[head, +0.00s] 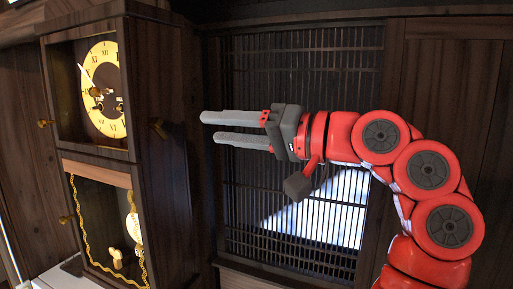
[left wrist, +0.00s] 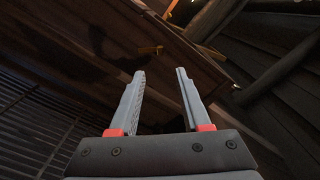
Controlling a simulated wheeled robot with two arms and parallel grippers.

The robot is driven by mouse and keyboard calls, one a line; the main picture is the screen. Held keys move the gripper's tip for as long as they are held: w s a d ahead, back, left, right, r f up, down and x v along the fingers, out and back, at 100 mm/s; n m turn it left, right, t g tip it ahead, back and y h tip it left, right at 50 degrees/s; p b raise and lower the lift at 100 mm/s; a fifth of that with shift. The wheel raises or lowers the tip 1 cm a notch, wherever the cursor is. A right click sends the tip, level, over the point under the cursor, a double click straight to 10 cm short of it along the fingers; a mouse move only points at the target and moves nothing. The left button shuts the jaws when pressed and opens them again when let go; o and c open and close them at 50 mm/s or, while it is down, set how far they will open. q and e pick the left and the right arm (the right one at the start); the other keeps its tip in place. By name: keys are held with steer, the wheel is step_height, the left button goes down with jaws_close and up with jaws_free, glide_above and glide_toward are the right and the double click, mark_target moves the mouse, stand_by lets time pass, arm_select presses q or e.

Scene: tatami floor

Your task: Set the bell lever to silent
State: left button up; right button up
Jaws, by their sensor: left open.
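A tall dark wooden clock (head: 160,215) stands at the left of the head view, with a gold dial and a lower glass case. My right gripper is not in view.
A dark slatted lattice panel (head: 300,60) stands behind my arm, with a bright patch low down. Brass knobs (head: 45,124) are on the clock's front edge. Open space lies between gripper and clock.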

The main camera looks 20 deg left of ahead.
arm_select(q)
steer(key=d, duration=0.2)
steer(key=d+b, duration=0.1)
steer(key=d, duration=0.2)
steer(key=shift+s+d, duration=0.25)
steer(key=shift+d, duration=0.1)
